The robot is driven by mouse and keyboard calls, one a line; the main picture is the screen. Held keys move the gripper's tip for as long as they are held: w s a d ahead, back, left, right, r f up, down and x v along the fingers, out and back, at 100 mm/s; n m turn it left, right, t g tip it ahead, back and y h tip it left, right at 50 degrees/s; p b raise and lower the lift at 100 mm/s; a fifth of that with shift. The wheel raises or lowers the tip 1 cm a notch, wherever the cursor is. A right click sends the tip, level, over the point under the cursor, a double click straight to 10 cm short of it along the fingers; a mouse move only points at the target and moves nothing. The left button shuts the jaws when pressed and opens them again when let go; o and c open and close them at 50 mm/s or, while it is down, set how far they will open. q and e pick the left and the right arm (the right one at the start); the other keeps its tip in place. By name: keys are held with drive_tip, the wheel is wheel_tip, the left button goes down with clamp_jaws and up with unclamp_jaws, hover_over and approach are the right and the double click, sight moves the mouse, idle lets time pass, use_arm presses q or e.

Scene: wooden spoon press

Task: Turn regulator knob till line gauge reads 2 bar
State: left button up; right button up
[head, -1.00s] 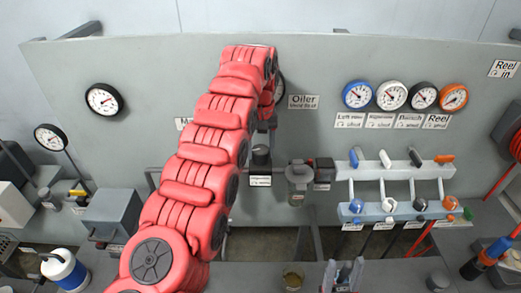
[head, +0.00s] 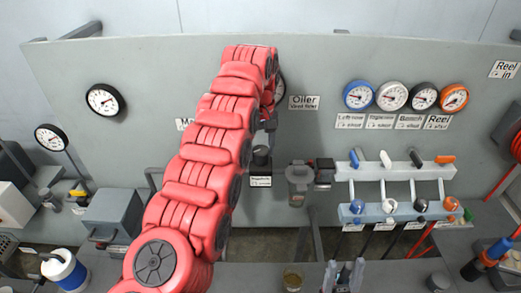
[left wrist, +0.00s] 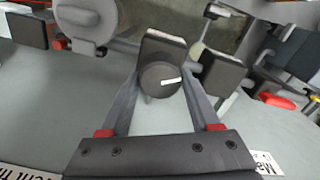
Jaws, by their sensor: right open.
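The round black regulator knob (left wrist: 160,80) with a white pointer mark is in the middle of the left wrist view. In the head view a dark regulator cap (head: 261,155) shows above a small label, just below my left gripper. My left gripper (left wrist: 162,85) has one finger on each side of the knob. Whether the fingers touch it is not clear. A gauge (head: 281,88) is mostly hidden behind my left arm in the head view. I cannot tell its reading, or whether it is the line gauge. My right gripper (head: 343,276) is open and empty at the bottom.
A grey oiler (head: 298,184) stands right of the regulator. Several coloured gauges and levers fill the panel (head: 230,215) further right. Two white gauges (head: 103,100) (head: 50,137) are at the left. A small cup (head: 292,280) stands on the bench.

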sight(261, 149)
use_arm(q)
drive_tip(key=o, duration=0.3)
drive_tip(key=shift+o, duration=0.2)
wheel_tip(261, 149, up, 17)
drive_tip(key=p, duration=1.7)
drive_tip(key=shift+r, duration=0.15)
drive_tip(key=shift+s, duration=0.1)
